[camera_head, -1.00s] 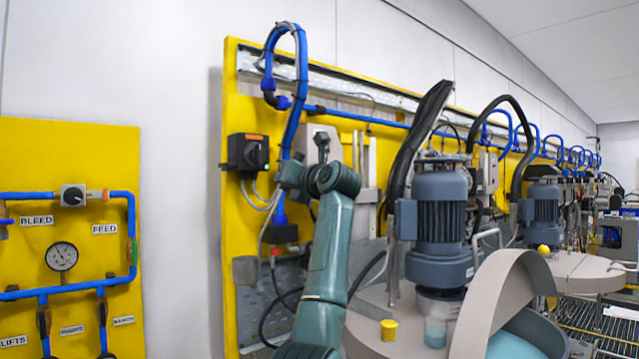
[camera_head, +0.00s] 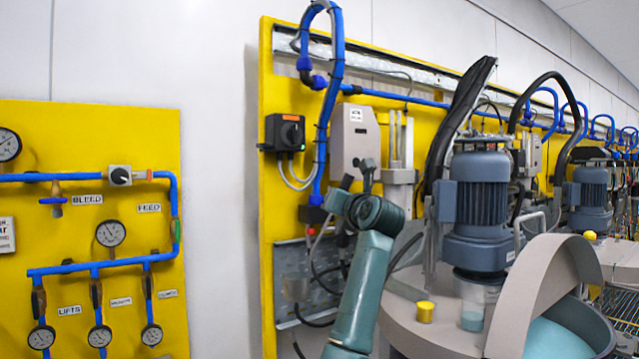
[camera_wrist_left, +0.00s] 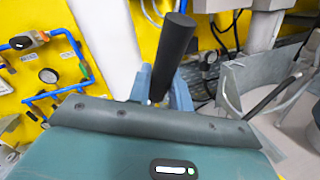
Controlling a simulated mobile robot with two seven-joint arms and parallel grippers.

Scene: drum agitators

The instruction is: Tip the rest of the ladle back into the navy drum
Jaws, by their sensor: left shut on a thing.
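My left arm rises from the bottom middle of the head view. Its gripper (camera_head: 362,190) points up and away, in front of the yellow panel and left of the near drum. In the left wrist view its blue fingers (camera_wrist_left: 160,88) are shut on a black round handle (camera_wrist_left: 176,55), apparently the ladle's. The ladle's bowl and contents cannot be made out for certain. The near drum (camera_head: 400,318) has a pale grey lid; its navy side is barely seen. Its curved hatch cover (camera_head: 535,285) stands raised over an opening with teal liquid (camera_head: 555,340). My right gripper is out of view.
A blue-grey motor (camera_head: 480,205) stands on the lid above a clear vessel (camera_head: 472,312) with teal liquid. A yellow cap (camera_head: 425,312) sits nearby. A gauge board (camera_head: 120,230) hangs at the left.

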